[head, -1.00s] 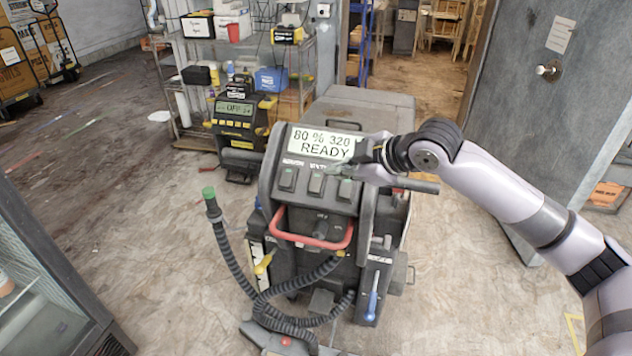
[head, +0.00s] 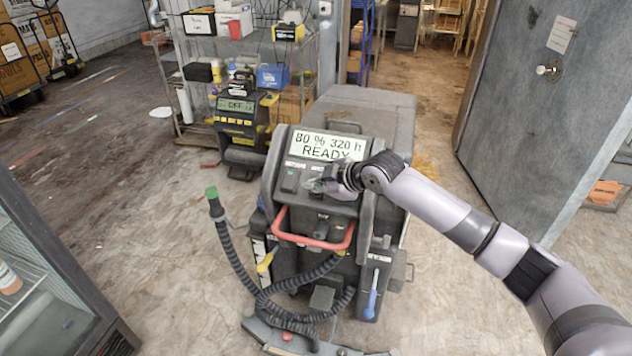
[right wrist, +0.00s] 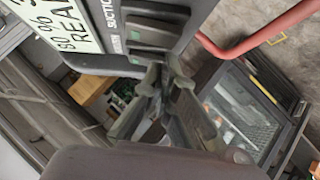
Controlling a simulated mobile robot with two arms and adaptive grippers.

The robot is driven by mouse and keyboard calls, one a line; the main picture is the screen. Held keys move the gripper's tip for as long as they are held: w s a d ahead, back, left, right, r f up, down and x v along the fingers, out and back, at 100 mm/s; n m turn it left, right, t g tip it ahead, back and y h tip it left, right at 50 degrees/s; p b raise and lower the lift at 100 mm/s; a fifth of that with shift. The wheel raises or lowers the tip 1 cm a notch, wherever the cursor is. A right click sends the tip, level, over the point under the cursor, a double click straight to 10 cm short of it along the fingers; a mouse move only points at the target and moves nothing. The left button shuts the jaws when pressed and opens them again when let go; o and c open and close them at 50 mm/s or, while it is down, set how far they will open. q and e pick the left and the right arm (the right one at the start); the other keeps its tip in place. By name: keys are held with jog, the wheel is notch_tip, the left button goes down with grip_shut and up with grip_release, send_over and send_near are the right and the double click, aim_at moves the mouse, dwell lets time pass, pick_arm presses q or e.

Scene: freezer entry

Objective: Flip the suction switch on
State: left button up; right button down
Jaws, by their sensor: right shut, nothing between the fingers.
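The grey floor machine (head: 372,215) stands in the middle of the head view, its lit display (head: 326,146) reading 80 %, 320 h and READY. Below the display is a row of dark rocker switches; the left one (head: 289,181) shows a green mark. My right gripper (head: 322,186) is at the panel, shut and empty, and hides the switches right of that one. In the right wrist view its fingertips (right wrist: 155,73) are close to the switch row (right wrist: 150,38), with a SUCTION label (right wrist: 124,14) beside it. I cannot tell whether they touch. My left gripper is not in view.
A red handle (head: 313,241) bows out below the panel, near the gripper. A corrugated hose (head: 232,262) hangs at the left front. A yellow and black machine (head: 243,130) and a shelf (head: 240,45) stand behind. A glass-fronted cabinet (head: 50,270) is at left; the floor between is clear.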

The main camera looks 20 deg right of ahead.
jog(key=shift+w+d+f, duration=0.15)
jog(key=shift+f, duration=0.25)
jog(key=shift+f, duration=0.1)
jog(key=shift+r+t+p, duration=0.3)
jog(key=shift+r+p, duration=0.25)
jog(key=shift+p, duration=0.05)
dwell(0.3)
jog(key=shift+w, duration=0.1)
